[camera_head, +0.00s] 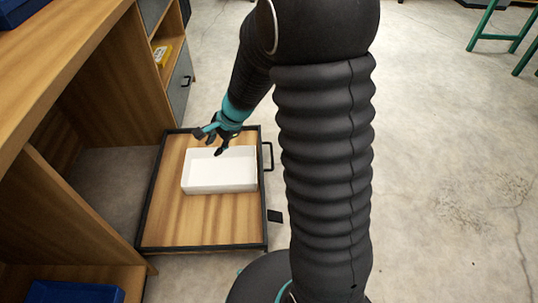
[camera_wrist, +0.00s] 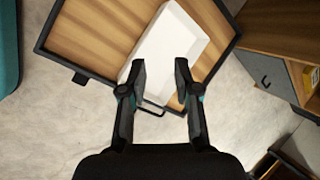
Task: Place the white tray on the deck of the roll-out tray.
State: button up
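The white tray (camera_head: 218,178) is a shallow, rectangular, open-topped box. It appears to rest flat and empty on the wooden deck of the roll-out tray (camera_head: 175,220), towards the right side. In the wrist view, the white tray (camera_wrist: 172,42) lies just beyond my fingertips, tilted in the picture, and the dark-rimmed roll-out tray (camera_wrist: 95,40) spreads around it. My gripper (camera_wrist: 160,78) is open, with nothing between its fingers. In the head view, my gripper (camera_head: 219,142) is over the white tray's far edge; whether a finger touches it I cannot tell.
The roll-out tray has a black handle (camera_head: 268,157) on its right side. A wooden bench (camera_head: 75,55) with drawers and shelves stands at left, with a blue bin (camera_head: 75,291) low in front. Bare concrete floor (camera_head: 440,160) lies open to the right, with green legs at far right.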

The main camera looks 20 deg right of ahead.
jog(key=s+r+n+h, duration=0.1)
jog(key=s+r+n, duration=0.6)
jog(key=s+r, duration=0.4)
jog(key=s+d+r+n+t+h, duration=0.1)
jog(key=s+d+r+n, duration=0.2)
jog(key=s, duration=0.4)
jog(key=s+d+r+n+t+h, duration=0.1)
jog(key=s+d+r+n+h, duration=0.1)
jog(key=s, duration=0.5)
jog(key=shift+d+r+n, duration=0.65)
jog(key=shift+r+n, duration=0.15)
jog(key=shift+r, duration=0.55)
